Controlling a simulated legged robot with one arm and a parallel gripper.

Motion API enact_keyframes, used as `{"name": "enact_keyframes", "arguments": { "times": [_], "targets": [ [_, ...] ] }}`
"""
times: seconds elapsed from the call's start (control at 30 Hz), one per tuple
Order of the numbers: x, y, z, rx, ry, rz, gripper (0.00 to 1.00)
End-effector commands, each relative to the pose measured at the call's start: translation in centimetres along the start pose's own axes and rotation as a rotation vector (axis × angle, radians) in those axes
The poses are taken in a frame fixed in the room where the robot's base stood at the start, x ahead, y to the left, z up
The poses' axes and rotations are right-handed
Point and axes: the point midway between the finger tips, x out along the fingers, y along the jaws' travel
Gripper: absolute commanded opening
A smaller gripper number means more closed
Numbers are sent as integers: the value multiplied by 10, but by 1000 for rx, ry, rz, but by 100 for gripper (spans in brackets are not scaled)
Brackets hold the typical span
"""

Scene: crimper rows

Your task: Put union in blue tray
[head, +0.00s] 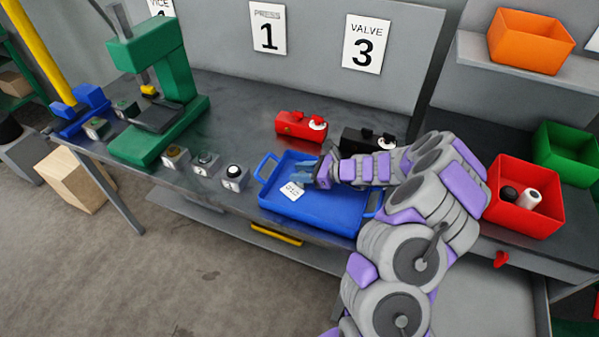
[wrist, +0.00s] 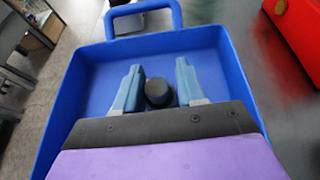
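The blue tray (head: 335,208) lies on the grey bench, and my gripper (head: 303,171) reaches down into it from the right. In the wrist view the tray (wrist: 95,75) fills most of the picture. A short black round piece (wrist: 159,93), which may be the union, is in the tray between the two blue fingers of my gripper (wrist: 159,66). A gap shows on each side of it, so the fingers are open and do not clasp it. Its lower part is hidden by my gripper body. In the head view my gripper hides this piece.
A red bin (head: 525,215) at right holds a black part (head: 508,194) and a white part (head: 530,199). A red box (head: 301,127) and a black box (head: 368,142) stand behind the tray. A green press (head: 165,90) and small button boxes stand left.

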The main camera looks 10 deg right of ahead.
Motion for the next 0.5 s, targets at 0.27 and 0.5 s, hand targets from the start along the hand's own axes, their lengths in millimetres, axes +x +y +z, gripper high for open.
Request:
{"name": "enact_keyframes", "arguments": {
  "times": [0.27, 0.5],
  "targets": [
    [4, 2, 1, -3, 4, 0, 54],
    [-5, 1, 3, -1, 3, -2, 54]
  ]
}}
